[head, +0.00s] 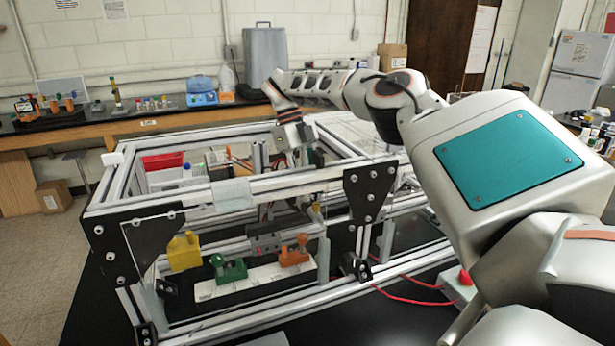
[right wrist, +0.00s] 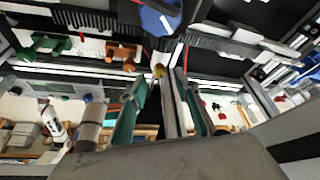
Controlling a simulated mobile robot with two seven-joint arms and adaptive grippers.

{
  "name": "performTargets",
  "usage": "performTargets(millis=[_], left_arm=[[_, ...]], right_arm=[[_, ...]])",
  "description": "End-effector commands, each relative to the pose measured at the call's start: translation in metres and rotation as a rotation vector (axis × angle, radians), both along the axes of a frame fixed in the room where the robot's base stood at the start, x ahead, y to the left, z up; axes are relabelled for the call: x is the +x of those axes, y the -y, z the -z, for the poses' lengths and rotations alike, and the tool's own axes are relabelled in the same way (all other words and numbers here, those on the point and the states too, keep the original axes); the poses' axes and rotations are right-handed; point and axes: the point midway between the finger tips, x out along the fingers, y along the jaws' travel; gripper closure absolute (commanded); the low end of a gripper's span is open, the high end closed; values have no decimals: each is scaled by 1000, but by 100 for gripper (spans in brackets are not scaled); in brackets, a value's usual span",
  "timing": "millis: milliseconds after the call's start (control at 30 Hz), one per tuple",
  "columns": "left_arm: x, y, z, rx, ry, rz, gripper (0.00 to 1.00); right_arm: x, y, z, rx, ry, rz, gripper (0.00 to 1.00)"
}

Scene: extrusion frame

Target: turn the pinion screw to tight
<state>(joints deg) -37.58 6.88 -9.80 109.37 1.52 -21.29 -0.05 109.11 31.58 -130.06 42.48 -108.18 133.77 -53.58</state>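In the right wrist view a small yellow-gold knob (right wrist: 159,71) shows just beyond the fingertips, below a blue round part (right wrist: 160,16) beside dark toothed racks (right wrist: 85,18). The knob may be the pinion screw, but I cannot tell for sure. My right gripper (right wrist: 161,84) has its two teal-padded fingers apart, with a grey metal bar showing between them. I see no contact with the knob. In the head view my right gripper (head: 304,150) reaches down into the frame from above; its fingertips are hard to make out. My left gripper is not in view.
The aluminium extrusion frame (head: 285,184) with black corner plates (head: 370,195) surrounds the work area. Yellow (head: 184,252), green (head: 229,269) and orange (head: 294,252) parts sit at its front. Red cables (head: 410,298) run along the right.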

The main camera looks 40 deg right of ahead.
Motion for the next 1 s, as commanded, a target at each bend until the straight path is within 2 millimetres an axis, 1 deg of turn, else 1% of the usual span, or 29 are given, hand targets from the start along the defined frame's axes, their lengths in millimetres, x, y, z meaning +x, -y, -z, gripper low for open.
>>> performTargets(millis=[133,400,600,900,1000], left_arm=[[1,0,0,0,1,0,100],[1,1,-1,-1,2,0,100],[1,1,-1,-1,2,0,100],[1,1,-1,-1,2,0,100],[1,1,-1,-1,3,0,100]], right_arm=[[9,-2,-21,-4,3,3,69],[16,-2,-38,-3,-3,1,69],[18,-3,-43,0,1,0,69],[18,-2,-43,0,0,-3,69],[15,-1,-42,2,-6,-40,69]])
